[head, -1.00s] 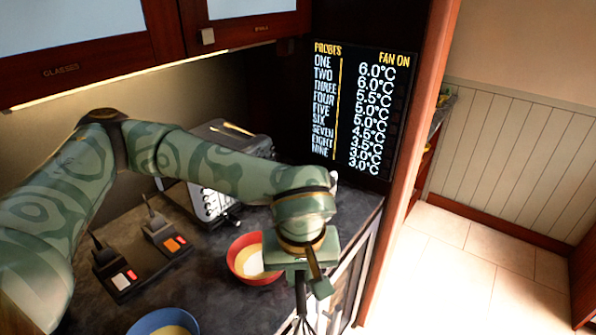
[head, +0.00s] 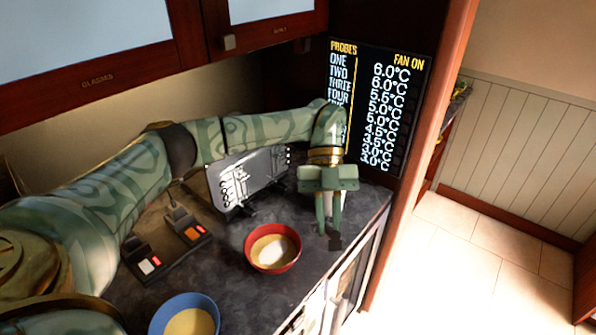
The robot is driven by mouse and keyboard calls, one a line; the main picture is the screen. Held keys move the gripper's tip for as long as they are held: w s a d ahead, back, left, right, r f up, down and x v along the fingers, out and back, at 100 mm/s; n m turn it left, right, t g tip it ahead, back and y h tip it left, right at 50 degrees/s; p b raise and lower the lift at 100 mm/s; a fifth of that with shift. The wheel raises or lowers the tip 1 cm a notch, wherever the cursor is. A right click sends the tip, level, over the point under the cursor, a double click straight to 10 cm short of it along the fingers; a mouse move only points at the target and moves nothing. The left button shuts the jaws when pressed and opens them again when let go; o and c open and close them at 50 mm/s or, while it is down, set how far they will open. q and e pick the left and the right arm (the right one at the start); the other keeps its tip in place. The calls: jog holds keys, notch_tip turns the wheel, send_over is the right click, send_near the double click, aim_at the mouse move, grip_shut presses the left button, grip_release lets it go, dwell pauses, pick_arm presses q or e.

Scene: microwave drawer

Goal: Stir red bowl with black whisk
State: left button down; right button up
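The red bowl (head: 275,269) stands upright on the dark counter with pale yellow and white contents in it. My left gripper (head: 329,228) is to the right of the bowl and points down, near the counter's right edge. Its two fingers look a little apart. A small dark shape (head: 335,242) shows at the fingertips. I cannot tell whether it is part of the black whisk or of the gripper. No whisk wires can be made out. My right gripper is not in view.
A blue bowl (head: 160,318) with yellow contents stands at the bottom. A silver toaster-like appliance (head: 248,180) is behind the red bowl. Two dark boxes with lit switches (head: 143,262) (head: 188,229) stand at the left. Cupboards (head: 120,60) hang above; a dark display panel (head: 385,100) stands behind.

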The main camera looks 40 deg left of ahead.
pick_arm(q)
jog(key=w+a+r+n+t+h+p, duration=0.1)
jog(key=w+a+n+t+h, duration=0.15)
jog(key=a+n+t, duration=0.45)
jog(key=w+a+r+n+t+h+p, duration=0.25)
jog(key=n+t, duration=0.35)
jog(key=n, duration=0.3)
jog(key=shift+h, duration=0.3)
jog(key=d+f+b, duration=0.1)
jog(key=f, duration=0.1)
jog(key=d+f+b, duration=0.1)
jog(key=b, duration=0.1)
jog(key=d+f+b, duration=0.1)
jog(key=f+b, duration=0.1)
jog(key=shift+w+f, duration=0.2)
jog(key=shift+f, duration=0.1)
jog(key=s+a+f+b, duration=0.1)
jog(key=a+f+b, duration=0.1)
jog(key=f, duration=0.3)
jog(key=shift+s+a+f, duration=0.25)
jog(key=shift+s+a, duration=0.05)
jog(key=shift+a, duration=0.25)
